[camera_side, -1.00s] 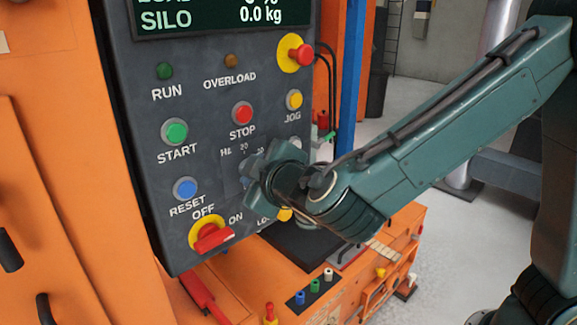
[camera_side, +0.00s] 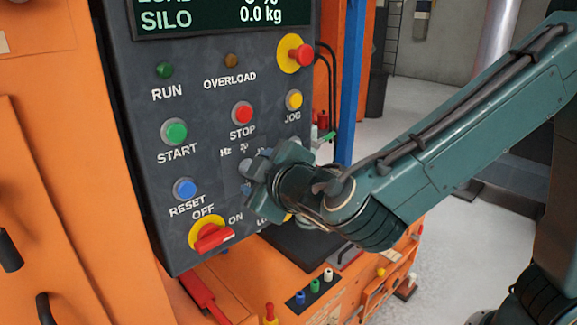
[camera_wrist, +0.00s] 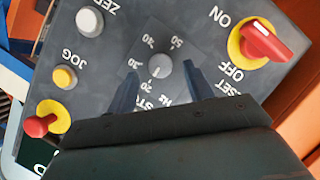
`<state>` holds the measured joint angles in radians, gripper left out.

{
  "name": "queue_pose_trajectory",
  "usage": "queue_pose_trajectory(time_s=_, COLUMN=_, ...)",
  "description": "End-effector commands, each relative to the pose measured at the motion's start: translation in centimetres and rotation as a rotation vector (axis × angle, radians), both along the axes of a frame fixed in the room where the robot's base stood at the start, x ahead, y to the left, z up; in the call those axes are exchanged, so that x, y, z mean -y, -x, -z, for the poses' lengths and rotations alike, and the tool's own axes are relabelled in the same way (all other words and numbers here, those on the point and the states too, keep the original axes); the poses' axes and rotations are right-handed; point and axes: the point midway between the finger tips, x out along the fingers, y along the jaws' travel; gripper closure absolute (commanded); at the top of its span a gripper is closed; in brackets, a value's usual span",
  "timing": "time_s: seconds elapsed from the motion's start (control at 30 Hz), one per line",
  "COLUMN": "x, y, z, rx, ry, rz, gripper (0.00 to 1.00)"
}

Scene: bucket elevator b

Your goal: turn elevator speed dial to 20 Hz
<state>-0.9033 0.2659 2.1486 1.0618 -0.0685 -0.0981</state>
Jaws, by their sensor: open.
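The speed dial (camera_wrist: 160,66) is a small round grey knob on a dark square plate, marked Hz, with numbers around it. It appears upside down in the wrist view. A pale pointer mark on the knob faces the lower side of the picture, toward the Hz lettering; the exact reading is too small to tell. My gripper (camera_wrist: 160,70) is open, with one finger on each side of the knob and visible gaps between. In the side view my gripper (camera_side: 252,177) is at the panel and hides most of the dial; only the Hz label and a 20 show above it.
The grey control panel (camera_side: 205,113) also carries the START button (camera_side: 174,132), STOP button (camera_side: 242,113), JOG button (camera_side: 294,99), RESET button (camera_side: 185,188), red emergency button (camera_side: 301,54) and red OFF/ON switch (camera_side: 213,237). Free floor lies to the right.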

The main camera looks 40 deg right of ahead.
Motion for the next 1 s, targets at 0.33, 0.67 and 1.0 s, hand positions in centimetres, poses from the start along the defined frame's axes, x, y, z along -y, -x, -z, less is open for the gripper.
queue_pose_trajectory(time_s=0.33, x=-1.0, y=3.6, z=-1.2, rx=-0.001, ry=0.001, rz=-0.003, gripper=0.48)
queue_pose_trajectory(time_s=0.67, x=-1.3, y=4.9, z=-1.6, rx=-0.001, ry=0.0, rz=0.001, gripper=0.48)
queue_pose_trajectory(time_s=1.0, x=-1.1, y=4.8, z=-1.6, rx=-0.005, ry=-0.004, rz=0.004, gripper=0.48)
